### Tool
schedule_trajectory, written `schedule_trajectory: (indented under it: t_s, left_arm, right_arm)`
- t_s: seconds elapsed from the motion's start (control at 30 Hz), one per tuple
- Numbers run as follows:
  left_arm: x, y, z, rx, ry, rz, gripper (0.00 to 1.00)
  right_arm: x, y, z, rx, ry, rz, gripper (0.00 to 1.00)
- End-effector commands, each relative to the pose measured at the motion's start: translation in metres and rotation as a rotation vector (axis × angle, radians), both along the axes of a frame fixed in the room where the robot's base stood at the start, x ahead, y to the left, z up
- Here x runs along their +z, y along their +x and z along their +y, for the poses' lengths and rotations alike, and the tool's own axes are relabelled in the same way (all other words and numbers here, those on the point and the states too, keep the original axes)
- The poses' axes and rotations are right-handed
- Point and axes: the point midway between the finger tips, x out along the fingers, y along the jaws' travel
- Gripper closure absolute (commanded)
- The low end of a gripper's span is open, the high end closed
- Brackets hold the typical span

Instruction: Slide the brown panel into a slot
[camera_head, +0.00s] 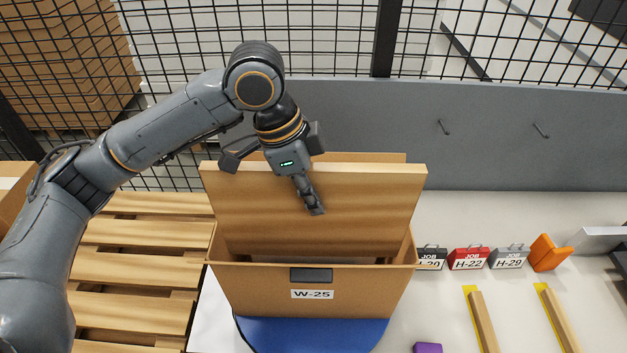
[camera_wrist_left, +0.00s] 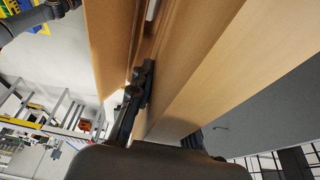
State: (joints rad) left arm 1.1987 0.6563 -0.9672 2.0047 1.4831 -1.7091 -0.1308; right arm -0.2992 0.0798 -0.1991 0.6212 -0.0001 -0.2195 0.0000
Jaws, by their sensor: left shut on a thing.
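The brown panel (camera_head: 352,199) stands upright in the open box labelled W-25 (camera_head: 370,288), with its upper part above the box's rim. My left gripper (camera_head: 312,192) is at the panel's top edge and shut on it, with one finger down the near face. The other finger is hidden behind the panel. In the left wrist view the panel (camera_wrist_left: 205,65) runs close beside the dark finger (camera_wrist_left: 138,90). The panel's lower edge is inside the box, and I cannot see whether it sits in a slot. My right gripper is not in view.
The box stands by a blue mat (camera_head: 310,335). Slatted wooden pallets (camera_head: 135,260) lie at the left. Job boxes, including the red H-22 (camera_head: 468,257), an orange holder (camera_head: 549,253) and wooden strips (camera_head: 484,320) are at the right. A grey wall (camera_head: 500,130) stands behind.

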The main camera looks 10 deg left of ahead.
Motion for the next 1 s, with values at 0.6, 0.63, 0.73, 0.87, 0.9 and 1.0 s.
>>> schedule_trajectory:
  t_s: [0.6,0.63,0.73,0.87,0.9,1.0]
  left_arm:
    - [-0.054,0.000,0.000,0.000,-0.003,-0.003,1.00]
    - [-0.056,0.000,0.000,0.000,-0.003,-0.004,1.00]
    - [-0.065,0.001,0.000,0.001,-0.003,-0.004,1.00]
    - [-0.075,0.001,0.000,0.000,-0.003,-0.005,1.00]
    - [-0.077,0.001,0.000,0.000,-0.003,-0.005,1.00]
    - [-0.084,0.001,0.000,0.000,-0.003,-0.005,1.00]
  right_arm:
    - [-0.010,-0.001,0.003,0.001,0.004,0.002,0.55]
    - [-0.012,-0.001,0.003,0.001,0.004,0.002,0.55]
    - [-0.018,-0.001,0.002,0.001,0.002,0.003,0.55]
    - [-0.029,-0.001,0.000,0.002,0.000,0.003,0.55]
    - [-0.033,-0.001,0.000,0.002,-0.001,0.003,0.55]
    - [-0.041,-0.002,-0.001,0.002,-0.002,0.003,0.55]
